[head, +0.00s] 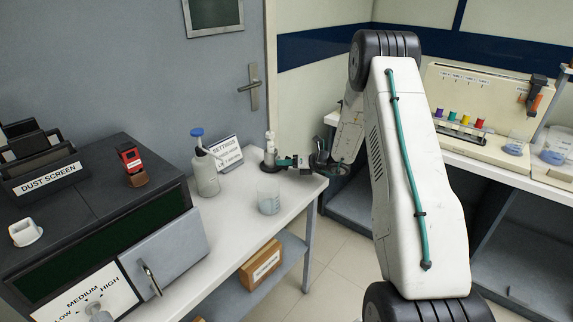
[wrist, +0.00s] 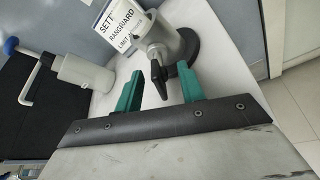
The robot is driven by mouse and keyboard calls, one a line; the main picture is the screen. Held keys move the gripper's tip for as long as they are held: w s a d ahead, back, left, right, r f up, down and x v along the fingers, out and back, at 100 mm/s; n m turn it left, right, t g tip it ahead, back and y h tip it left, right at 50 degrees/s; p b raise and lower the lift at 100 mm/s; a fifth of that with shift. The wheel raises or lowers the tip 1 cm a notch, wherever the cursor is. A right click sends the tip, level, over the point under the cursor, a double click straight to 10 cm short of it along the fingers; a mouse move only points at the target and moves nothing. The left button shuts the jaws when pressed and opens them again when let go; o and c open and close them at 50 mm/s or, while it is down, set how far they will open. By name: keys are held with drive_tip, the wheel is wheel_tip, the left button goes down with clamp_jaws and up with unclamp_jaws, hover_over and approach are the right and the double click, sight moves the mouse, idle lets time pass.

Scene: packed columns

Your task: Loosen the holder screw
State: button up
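The holder (head: 270,147) is a pale grey upright piece near the far end of the white bench. In the wrist view the holder (wrist: 176,42) shows a grey body on a round dark base. Its screw (wrist: 158,74) has a black wing-like handle and faces my gripper. My gripper (wrist: 160,80) is open, with its two teal fingers on either side of the screw handle in the picture. A gap shows on both sides, and I see no contact. In the head view my gripper (head: 281,162) is close beside the holder; the screw is too small to make out there.
A wash bottle (head: 207,173) with a blue cap and a settings sign (head: 225,152) stand left of the holder. A glass beaker (head: 268,196) stands in front, near my gripper. A dark cabinet (head: 95,190) is at left. The bench's right edge is close.

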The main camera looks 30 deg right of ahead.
drive_tip(key=shift+w+a+f, duration=0.1)
drive_tip(key=shift+w, duration=0.05)
clamp_jaws()
